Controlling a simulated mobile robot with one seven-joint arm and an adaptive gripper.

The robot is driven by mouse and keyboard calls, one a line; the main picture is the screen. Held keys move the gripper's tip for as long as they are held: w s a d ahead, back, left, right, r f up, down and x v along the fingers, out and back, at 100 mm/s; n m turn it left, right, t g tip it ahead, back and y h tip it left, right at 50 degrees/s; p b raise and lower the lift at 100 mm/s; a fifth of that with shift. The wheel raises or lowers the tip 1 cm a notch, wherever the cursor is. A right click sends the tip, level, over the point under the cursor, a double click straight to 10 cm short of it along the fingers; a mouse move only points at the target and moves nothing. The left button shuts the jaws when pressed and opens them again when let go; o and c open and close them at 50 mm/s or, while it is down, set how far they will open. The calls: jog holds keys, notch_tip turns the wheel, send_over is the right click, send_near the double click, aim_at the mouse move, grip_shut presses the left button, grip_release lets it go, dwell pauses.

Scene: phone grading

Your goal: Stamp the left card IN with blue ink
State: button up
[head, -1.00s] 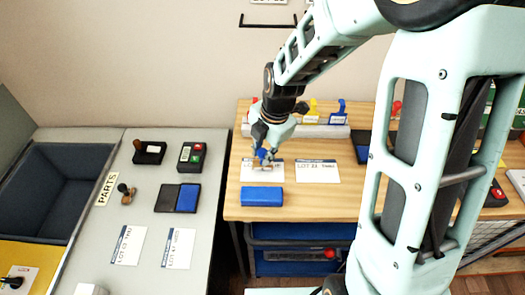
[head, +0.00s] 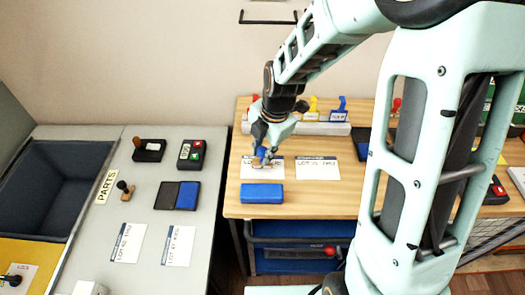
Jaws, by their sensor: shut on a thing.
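The left card (head: 273,175) is white with a dark top band and lies on the wooden table. My gripper (head: 262,150) is over it, shut on a stamp with a blue handle (head: 265,154). The stamp's base is at or just above the card; I cannot tell whether it touches. The stamp and fingers hide the middle of the card, so no ink mark can be made out. The right card (head: 318,169) lies beside it. An open pad with a blue face (head: 188,196) lies on the grey table.
A blue block (head: 262,194) lies just in front of the left card. A rack (head: 310,128) behind holds yellow, blue and red-handled stamps. Another dark pad (head: 361,144) is partly hidden by my arm. The grey table (head: 140,210) bears two cards and stamping items.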

jog(key=shift+s+f+b, duration=0.1)
jog(key=shift+f+b, duration=0.25)
jog(key=shift+f, duration=0.25)
dwell(1.1)
jog(key=shift+r, duration=0.1)
jog(key=shift+w+a+p+v, duration=0.15)
jog(key=shift+w+p+v, duration=0.05)
jog(key=shift+p+v, duration=0.85)
jog(key=shift+w+a+p+v, duration=0.15)
jog(key=shift+p+v, duration=0.75)
jog(key=shift+v, duration=0.35)
jog(key=shift+w+a+p+v, duration=0.2)
jog(key=shift+p+v, duration=0.75)
jog(key=shift+v, duration=0.2)
jog(key=shift+w+r, duration=0.1)
jog(key=shift+r, duration=0.05)
